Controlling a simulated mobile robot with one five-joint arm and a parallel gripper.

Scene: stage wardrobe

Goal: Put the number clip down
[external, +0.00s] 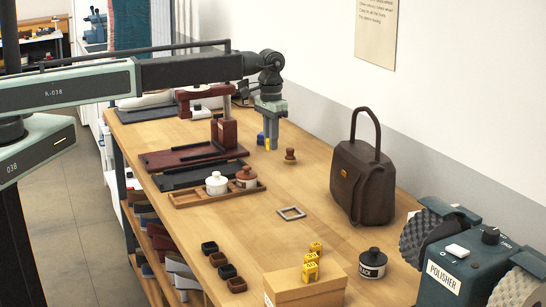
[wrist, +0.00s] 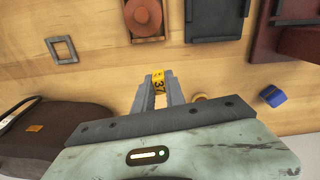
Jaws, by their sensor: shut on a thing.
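My gripper (external: 268,142) hangs low over the wooden table, pointing down. It is shut on a yellow number clip (wrist: 157,82), which sits between the fingertips in the wrist view with dark digits on it. In the external view only a little yellow shows between the fingers. I cannot tell whether the clip touches the table. More yellow number clips (external: 310,268) stand at the front, on or beside a cardboard box (external: 305,287).
A small blue object (wrist: 272,96) and a wooden-knobbed piece (external: 290,156) are close to my gripper. A brown handbag (external: 362,180), a grey square frame (external: 291,213), a tray with two jars (external: 190,200) and a polisher (external: 462,268) stand around. The middle of the table is mostly clear.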

